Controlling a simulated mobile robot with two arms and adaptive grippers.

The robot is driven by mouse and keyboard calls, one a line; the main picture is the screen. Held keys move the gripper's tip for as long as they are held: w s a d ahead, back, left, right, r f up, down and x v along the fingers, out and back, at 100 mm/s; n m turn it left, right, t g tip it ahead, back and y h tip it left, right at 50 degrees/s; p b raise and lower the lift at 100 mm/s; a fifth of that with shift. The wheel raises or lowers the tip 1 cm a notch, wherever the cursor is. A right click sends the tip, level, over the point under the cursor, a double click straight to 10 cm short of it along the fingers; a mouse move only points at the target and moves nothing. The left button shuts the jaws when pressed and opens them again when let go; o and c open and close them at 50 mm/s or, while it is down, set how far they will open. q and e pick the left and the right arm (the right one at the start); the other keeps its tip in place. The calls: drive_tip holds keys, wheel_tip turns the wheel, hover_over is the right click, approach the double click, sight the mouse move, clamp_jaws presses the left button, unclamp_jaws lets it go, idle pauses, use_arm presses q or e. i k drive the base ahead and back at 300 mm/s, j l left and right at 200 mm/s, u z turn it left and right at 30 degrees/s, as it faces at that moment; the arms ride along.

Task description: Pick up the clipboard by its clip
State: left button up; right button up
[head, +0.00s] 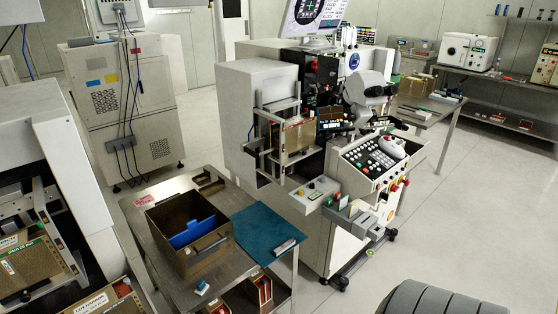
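I cannot make out a clipboard or its clip for certain. A blue flat panel (192,233) stands tilted inside an open brown bin (196,269) on the metal cart, and I cannot tell whether it is the clipboard. A flat teal sheet or mat (254,228) lies on the cart to the right of the bin. A small pale grey object (286,246) lies near its right edge. Neither of my grippers is in view.
The metal cart (155,242) stands in front of a large bonding machine (262,95) with a control panel (372,160). Grey equipment (50,185) fills the left edge. A bench (500,85) stands at the back right.

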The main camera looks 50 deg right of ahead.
sight(263, 234)
drive_tip(key=z, duration=1.45)
drive_tip(key=i+l, duration=0.25)
